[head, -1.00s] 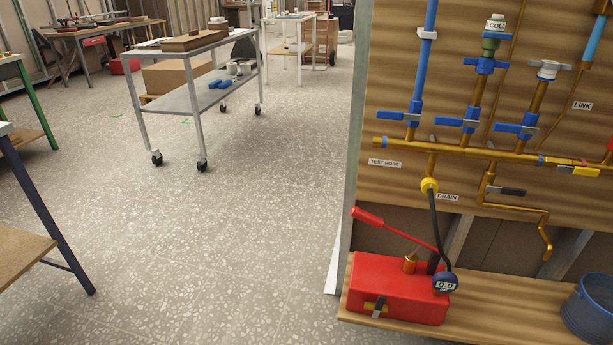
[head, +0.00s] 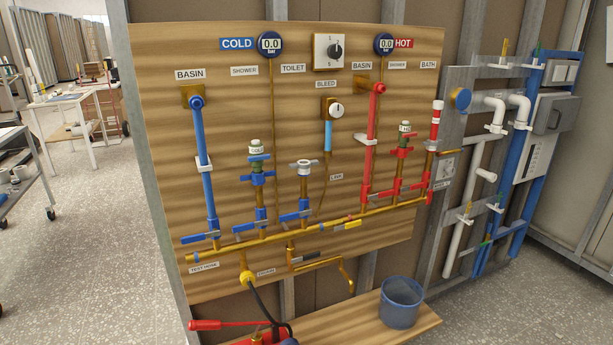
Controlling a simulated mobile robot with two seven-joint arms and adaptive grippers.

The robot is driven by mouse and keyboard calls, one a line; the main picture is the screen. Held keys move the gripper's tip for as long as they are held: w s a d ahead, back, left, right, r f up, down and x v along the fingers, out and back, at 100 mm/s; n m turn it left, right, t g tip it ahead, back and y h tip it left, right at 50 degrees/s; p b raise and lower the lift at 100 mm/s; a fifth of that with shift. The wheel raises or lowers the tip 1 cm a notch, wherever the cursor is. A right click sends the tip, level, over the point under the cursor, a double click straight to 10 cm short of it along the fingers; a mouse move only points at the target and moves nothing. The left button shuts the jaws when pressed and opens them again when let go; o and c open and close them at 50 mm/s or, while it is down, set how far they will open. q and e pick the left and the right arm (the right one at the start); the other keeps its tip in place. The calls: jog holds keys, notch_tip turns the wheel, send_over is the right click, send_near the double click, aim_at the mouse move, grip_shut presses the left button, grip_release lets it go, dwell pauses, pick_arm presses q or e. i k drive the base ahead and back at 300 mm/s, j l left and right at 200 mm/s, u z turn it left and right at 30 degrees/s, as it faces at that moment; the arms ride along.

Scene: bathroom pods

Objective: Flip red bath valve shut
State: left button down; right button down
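The plumbing board (head: 225,130) stands in the middle of the head view. A small fitting with a lever-like part (head: 443,152) sticks out to the right there, and red parts (head: 440,184) show lower down near the manifold's right end. The red bath valve is small and seen at a slant, so I cannot tell its handle's position. Neither of my grippers is in view.
The brass manifold (head: 310,229) runs across the board with blue valves at left and red ones at right. A bucket (head: 401,303) and a red pump stand on the wooden shelf (head: 415,325). Grey framing with white pipes (head: 470,205) stands at right.

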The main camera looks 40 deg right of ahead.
aim_at(430, 192)
jog(key=z, duration=1.05)
